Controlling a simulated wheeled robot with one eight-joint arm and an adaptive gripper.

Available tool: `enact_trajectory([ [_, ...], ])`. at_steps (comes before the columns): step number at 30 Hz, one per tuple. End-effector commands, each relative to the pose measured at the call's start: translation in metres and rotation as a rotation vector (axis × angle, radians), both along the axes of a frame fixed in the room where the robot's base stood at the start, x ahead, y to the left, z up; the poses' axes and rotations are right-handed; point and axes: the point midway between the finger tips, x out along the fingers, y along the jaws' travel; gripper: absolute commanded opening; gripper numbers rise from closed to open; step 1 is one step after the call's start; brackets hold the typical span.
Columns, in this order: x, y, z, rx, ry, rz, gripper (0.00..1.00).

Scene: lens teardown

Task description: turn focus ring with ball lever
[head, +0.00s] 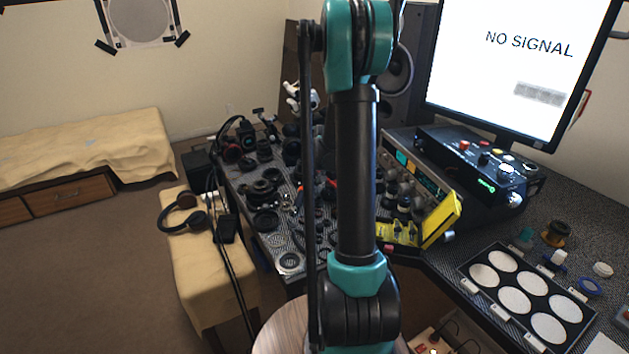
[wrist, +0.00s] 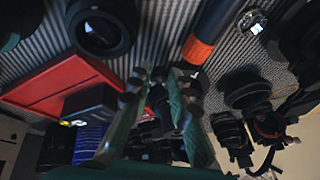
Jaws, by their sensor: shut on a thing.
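In the wrist view my gripper (wrist: 158,74) shows its two green fingers reaching up from the bottom. They are shut on a small dark part (wrist: 158,97) between them, largely hidden by the fingers. I cannot tell for certain whether this is the ball lever. A black ring-shaped lens part (wrist: 100,27) lies at upper left on the ribbed mat (wrist: 160,40), apart from the fingers. I cannot single out which part is the focus ring. In the head view my arm covers the middle and my gripper is hidden.
A red tray (wrist: 62,82) lies left of the fingers. A dark rod with an orange end (wrist: 197,50) lies above right. Several dark lens parts (wrist: 245,90) crowd the right. In the head view a yellow stand (head: 441,221) and a black tray of white discs (head: 466,282) stand right.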

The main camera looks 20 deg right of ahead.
Motion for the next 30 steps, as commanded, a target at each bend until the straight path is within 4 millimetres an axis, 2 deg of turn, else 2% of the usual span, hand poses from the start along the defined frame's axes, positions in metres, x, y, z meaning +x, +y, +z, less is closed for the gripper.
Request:
enact_trajectory([
  [11,0.0,0.001,0.0,0.0,0.0,-0.007,0.0],
  [22,-0.001,0.019,0.0,0.0,0.002,-0.2,0.0],
  [30,-0.001,0.021,0.0,0.0,0.0,-0.252,0.0],
])
